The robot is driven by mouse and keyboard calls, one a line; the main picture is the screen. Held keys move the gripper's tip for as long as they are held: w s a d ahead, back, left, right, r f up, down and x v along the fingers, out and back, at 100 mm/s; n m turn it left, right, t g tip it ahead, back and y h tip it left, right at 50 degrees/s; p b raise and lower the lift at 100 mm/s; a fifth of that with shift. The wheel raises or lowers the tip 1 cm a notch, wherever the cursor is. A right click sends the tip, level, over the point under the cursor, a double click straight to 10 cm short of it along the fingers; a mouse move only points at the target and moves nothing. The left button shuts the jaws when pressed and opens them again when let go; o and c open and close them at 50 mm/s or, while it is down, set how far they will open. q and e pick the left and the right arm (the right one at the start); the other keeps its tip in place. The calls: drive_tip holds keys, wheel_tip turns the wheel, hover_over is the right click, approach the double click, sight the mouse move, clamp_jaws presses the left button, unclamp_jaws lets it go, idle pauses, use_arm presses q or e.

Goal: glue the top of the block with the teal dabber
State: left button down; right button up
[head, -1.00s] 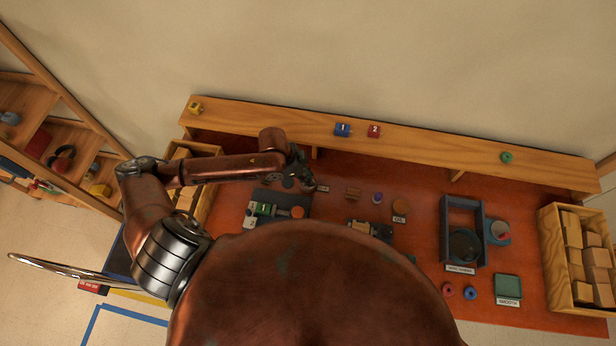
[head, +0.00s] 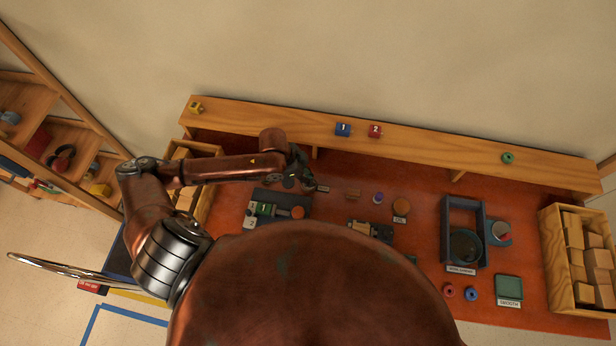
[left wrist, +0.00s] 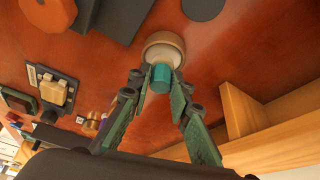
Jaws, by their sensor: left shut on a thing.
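The teal dabber (left wrist: 161,78) is between the fingertips of my left gripper (left wrist: 158,84) in the left wrist view. Its far end meets a round cream and tan piece (left wrist: 165,48); I cannot tell whether that is part of it or a pot. In the head view my left gripper (head: 307,186) is low over the back of the red bench, and the dabber is hidden there. A pale wooden block (left wrist: 54,92) sits in a dark fixture, apart from the gripper; the fixture also shows in the head view (head: 383,233). My right gripper is not in view.
A dark tray (head: 262,225) with green parts lies left of the fixture. A long wooden shelf (head: 450,160) runs behind the bench. A blue-grey frame (head: 447,220) and a wooden crate of blocks (head: 554,255) stand to the right.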

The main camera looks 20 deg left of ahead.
use_arm(q)
drive_tip(key=shift+f, duration=0.4)
idle(0.8)
drive_tip(key=shift+s+p, duration=0.1)
drive_tip(key=shift+p, duration=0.2)
idle(0.7)
drive_tip(key=shift+f, duration=0.15)
idle(0.8)
wheel_tip(320, 180, up, 4)
drive_tip(key=p, duration=0.5)
wheel_tip(320, 180, up, 3)
drive_tip(key=p, duration=0.3)
drive_tip(key=shift+r+p, duration=0.2)
drive_tip(key=shift+p, duration=0.15)
drive_tip(key=shift+f, duration=0.1)
idle(0.4)
